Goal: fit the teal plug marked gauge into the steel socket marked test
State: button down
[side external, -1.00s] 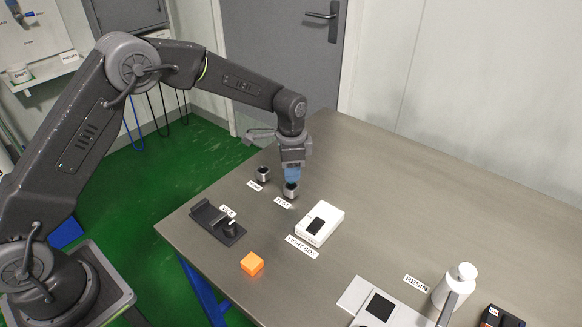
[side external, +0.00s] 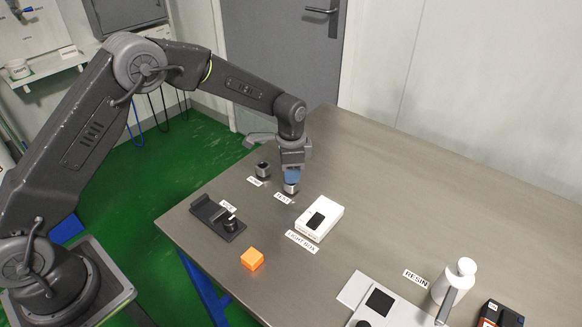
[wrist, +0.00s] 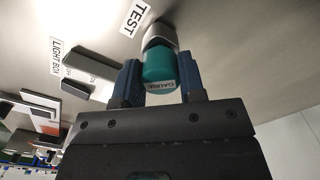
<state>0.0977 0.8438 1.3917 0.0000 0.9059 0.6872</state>
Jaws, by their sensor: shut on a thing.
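The teal plug (wrist: 162,74), with "GAUGE" on its end label, sits between the blue fingers of my gripper (wrist: 160,80) in the wrist view. My gripper is shut on it. The steel socket (wrist: 160,35) lies directly beyond the plug, beside the "TEST" label (wrist: 135,18). The plug's far end meets the socket mouth in line with it; how deep it sits is hidden. In the side view, my gripper (side external: 292,176) points down over the test socket (side external: 291,188), and its fingers hide the plug.
A second steel socket (side external: 263,170) stands just left of the test socket. A white light box (side external: 320,219) lies to the right, a black cradle (side external: 215,219) front left, an orange cube (side external: 252,259) in front. The back right table is clear.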

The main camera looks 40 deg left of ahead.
jog(key=shift+f, duration=0.5)
jog(key=c, duration=0.6)
grip_release()
notch_tip(320, 180, up, 14)
jog(key=shift+f, duration=0.1)
dwell(0.4)
